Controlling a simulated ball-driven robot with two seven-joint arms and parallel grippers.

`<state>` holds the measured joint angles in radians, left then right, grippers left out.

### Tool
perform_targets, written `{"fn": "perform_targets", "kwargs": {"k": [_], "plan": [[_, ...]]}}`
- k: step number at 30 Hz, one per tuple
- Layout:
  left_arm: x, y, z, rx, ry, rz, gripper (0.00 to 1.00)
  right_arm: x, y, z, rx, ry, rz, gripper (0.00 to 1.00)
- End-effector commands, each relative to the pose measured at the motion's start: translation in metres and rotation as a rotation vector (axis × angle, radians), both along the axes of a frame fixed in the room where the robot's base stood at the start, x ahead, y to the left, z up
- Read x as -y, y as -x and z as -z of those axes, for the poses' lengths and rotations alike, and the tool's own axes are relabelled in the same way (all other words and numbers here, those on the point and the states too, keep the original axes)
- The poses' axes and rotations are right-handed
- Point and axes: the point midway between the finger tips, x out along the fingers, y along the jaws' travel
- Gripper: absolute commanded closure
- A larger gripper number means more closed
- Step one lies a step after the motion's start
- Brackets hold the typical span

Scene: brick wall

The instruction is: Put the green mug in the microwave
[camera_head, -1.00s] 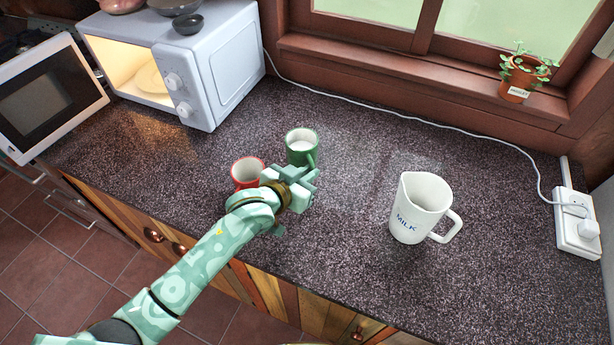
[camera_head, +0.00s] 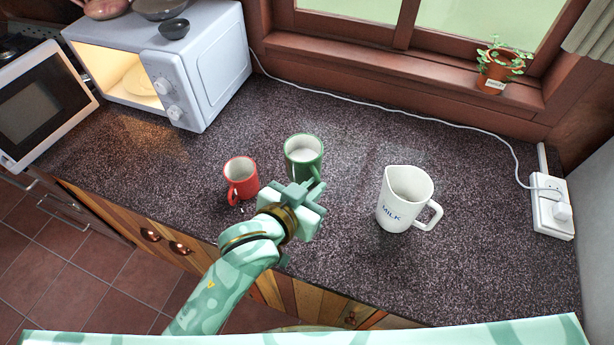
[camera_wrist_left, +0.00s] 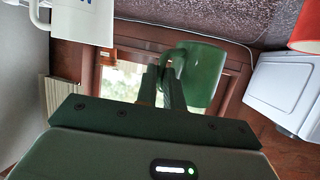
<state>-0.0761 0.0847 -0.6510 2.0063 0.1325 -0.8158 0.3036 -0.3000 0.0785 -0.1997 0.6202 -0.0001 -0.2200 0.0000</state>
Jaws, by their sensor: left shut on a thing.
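The green mug (camera_head: 303,150) stands upright on the counter with something white inside, right of the red mug. My left gripper (camera_head: 312,190) is at the near side of the green mug, shut on its handle. In the left wrist view the fingers (camera_wrist_left: 163,84) close around the handle of the green mug (camera_wrist_left: 204,75). The white microwave (camera_head: 205,70) stands at the back left, with its door (camera_head: 42,105) swung open and its lit inside showing a plate (camera_head: 140,82). My right gripper is not in view.
The red mug (camera_head: 241,178) stands close to the left of the green mug. A white milk jug (camera_head: 404,200) stands to the right. Bowls (camera_head: 174,28) sit on top of the microwave. A white cable (camera_head: 400,112) runs along the back to a socket (camera_head: 552,210). The counter before the microwave is clear.

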Motion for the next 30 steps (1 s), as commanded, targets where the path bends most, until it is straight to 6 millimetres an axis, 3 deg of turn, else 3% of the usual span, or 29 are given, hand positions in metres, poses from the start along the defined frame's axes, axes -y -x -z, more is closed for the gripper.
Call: {"fn": "perform_targets", "kwargs": {"k": [12, 30], "plan": [[0.007, 0.022, -0.012, 0.003, 0.002, 0.0, 1.0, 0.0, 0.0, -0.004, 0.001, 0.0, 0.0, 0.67], [0.007, 0.025, -0.013, 0.003, 0.002, -0.003, 1.0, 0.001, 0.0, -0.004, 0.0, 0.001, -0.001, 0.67]]}}
